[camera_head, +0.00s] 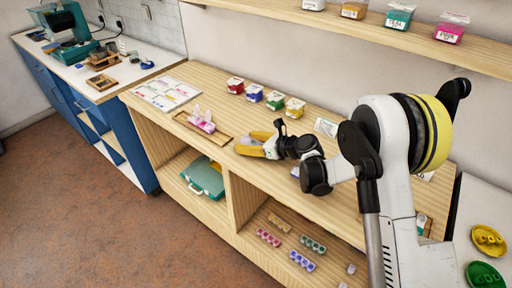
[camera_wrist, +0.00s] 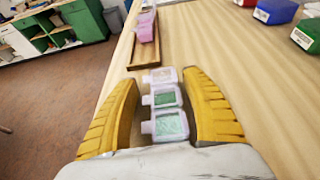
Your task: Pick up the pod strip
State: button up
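A pod strip (camera_wrist: 166,101) shows in the wrist view, pale lilac with small square pods, two of them with green tops and the far one pale. It lies lengthwise between the yellow fingers of my gripper (camera_wrist: 160,88), its near end close to the white palm. The fingers stand apart on either side of it, with narrow gaps that I can see. In the head view my gripper (camera_head: 260,142) is low over the wooden counter; the strip between its fingers is hidden there.
Small colored boxes (camera_head: 254,93) stand at the counter's back. More pod strips (camera_head: 268,238) lie on the lower shelf. A wall shelf (camera_head: 380,28) overhangs the counter.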

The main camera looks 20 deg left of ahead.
jog(key=c, duration=0.9)
jog(key=shift+r, duration=0.1)
notch_tip(320, 180, up, 4)
jog(key=shift+r+p, duration=0.25)
jog(key=shift+p, duration=0.85)
jog(key=s+r+p, duration=0.3)
jog(key=s+r, duration=0.3)
jog(key=s, duration=0.5)
jog(key=r+p, duration=0.1)
jog(key=r, duration=0.1)
jog(key=r+p, duration=0.2)
jog(key=r, duration=0.1)
jog(key=r+p, duration=0.1)
jog(key=r, duration=0.2)
jog(key=shift+s+d+r+p, duration=0.15)
jog(key=shift+s+d+p, duration=0.15)
jog(key=shift+p, duration=0.1)
